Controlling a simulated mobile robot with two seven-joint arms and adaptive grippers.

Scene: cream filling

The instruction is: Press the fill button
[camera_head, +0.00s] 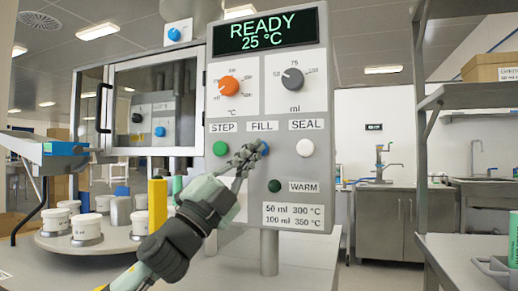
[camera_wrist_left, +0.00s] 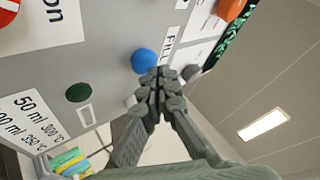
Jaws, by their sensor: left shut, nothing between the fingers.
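The blue fill button (camera_head: 263,148) sits under the FILL label on the grey control panel (camera_head: 219,185), between the green STEP button (camera_head: 220,148) and the white SEAL button (camera_head: 305,147). My left gripper (camera_head: 246,155) is shut and empty, its fingertips just at the left of the blue button and partly overlapping it. In the left wrist view the blue button (camera_wrist_left: 145,61) shows close beyond the fingertips (camera_wrist_left: 160,75). I cannot tell whether they touch it. My right gripper is not in view.
The display (camera_head: 265,31) reads READY, 25 °C. White tubs (camera_head: 87,227) stand on the round turntable (camera_head: 60,243) at left. A shelf (camera_head: 470,95) stands at right.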

